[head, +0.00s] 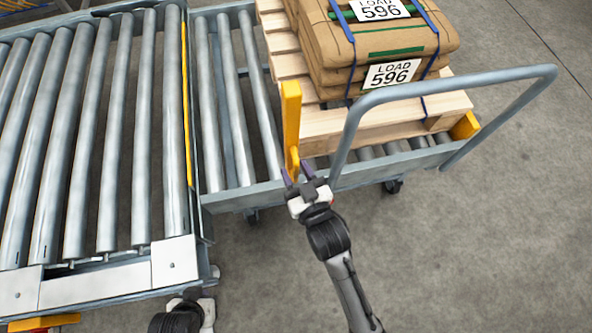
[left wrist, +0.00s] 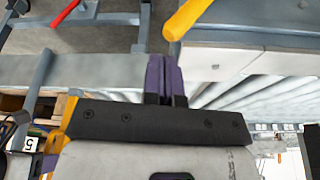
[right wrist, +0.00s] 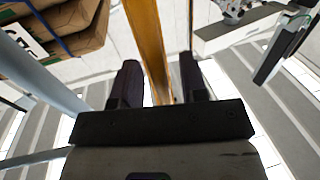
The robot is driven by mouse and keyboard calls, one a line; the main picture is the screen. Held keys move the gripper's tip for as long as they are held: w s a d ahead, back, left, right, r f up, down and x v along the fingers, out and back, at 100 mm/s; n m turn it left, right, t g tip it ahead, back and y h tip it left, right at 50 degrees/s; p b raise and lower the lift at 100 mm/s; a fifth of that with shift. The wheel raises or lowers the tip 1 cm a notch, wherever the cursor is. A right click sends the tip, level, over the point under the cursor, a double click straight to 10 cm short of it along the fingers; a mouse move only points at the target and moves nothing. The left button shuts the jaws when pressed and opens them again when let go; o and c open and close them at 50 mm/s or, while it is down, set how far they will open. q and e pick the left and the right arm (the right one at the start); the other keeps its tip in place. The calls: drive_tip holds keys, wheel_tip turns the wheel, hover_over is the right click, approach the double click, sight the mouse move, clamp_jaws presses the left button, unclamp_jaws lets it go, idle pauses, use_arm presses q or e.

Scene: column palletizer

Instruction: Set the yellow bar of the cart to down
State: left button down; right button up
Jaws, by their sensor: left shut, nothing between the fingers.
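The cart (head: 350,183) is a grey roller cart with a bent tube handle, standing beside the roller conveyor. My right gripper (head: 297,172) is at the lower part of this bar. In the right wrist view the yellow bar (right wrist: 146,40) passes between the fingers of my right gripper (right wrist: 161,80), which are apart, with a gap on each side. My left gripper (left wrist: 165,75) is shut and empty. In the head view only part of my left arm shows at the bottom edge.
A wooden pallet (head: 345,125) with brown sacks (head: 330,50) labelled LOAD 596 rests on the cart. The tube handle (head: 440,85) rises close right of my right gripper. The conveyor (head: 100,120) fills the left. Floor at the right is clear.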

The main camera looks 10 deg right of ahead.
clamp_jaws()
idle(0.4)
